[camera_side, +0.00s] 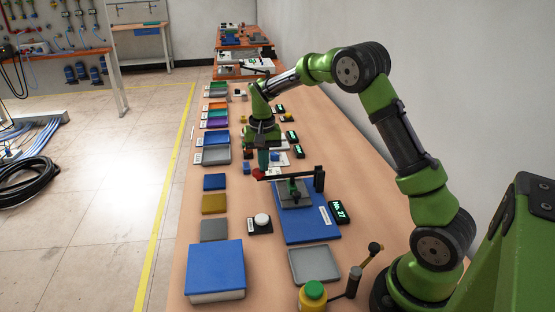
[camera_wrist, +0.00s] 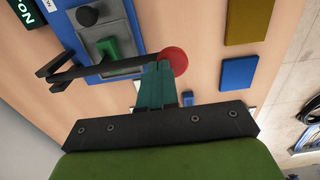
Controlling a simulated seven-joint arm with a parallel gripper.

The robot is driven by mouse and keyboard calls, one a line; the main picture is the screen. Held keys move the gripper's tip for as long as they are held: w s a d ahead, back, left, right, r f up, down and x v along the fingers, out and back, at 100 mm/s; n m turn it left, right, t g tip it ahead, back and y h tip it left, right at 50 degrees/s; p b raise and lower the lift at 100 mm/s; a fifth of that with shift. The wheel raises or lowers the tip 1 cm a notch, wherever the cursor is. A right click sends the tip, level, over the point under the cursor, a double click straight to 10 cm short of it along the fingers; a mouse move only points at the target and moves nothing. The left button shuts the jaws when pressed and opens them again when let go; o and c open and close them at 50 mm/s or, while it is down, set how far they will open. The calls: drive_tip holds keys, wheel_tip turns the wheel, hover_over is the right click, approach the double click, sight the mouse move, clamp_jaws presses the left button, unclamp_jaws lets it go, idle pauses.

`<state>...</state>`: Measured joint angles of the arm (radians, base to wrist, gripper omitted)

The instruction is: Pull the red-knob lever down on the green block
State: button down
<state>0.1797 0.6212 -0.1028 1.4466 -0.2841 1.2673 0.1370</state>
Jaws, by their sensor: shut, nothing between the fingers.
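The lever is a dark bar (camera_side: 290,176) with a red knob (camera_side: 257,174) at its left end. It runs roughly level from a dark upright post (camera_side: 319,179), above a small green block (camera_side: 294,190) on a grey plate over a blue base. In the wrist view the red knob (camera_wrist: 176,60) is at the bar's right end, and the green block (camera_wrist: 107,47) is beside the bar. My gripper (camera_side: 263,167) points down, shut and empty, with its fingertips right at the knob end of the lever. In the wrist view the teal fingers (camera_wrist: 157,68) partly cover the knob; contact cannot be told.
A black box with a white button (camera_side: 262,219) stands left of the blue base (camera_side: 308,228). Colored blocks and trays line the table's left side. A grey tray (camera_side: 334,265) and a yellow jar with a green lid (camera_side: 313,290) are in front. A "No. 27" display (camera_side: 341,212) stands right.

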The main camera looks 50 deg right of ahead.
wheel_tip(320, 180, up, 13)
idle(1.1)
drive_tip(key=s+a+n+t+y, duration=0.1)
drive_tip(key=s+a+n+t, duration=0.1)
drive_tip(key=s+a, duration=0.5)
drive_tip(key=s+a+r+n+t+y, duration=0.1)
drive_tip(key=s+a+n+t, duration=0.2)
drive_tip(key=s, duration=1.3)
drive_tip(key=a+t, duration=0.2)
drive_tip(key=a, duration=0.3)
drive_tip(key=shift+s+a+r, duration=0.2)
drive_tip(key=shift+s+r, duration=0.05)
drive_tip(key=shift+s, duration=0.15)
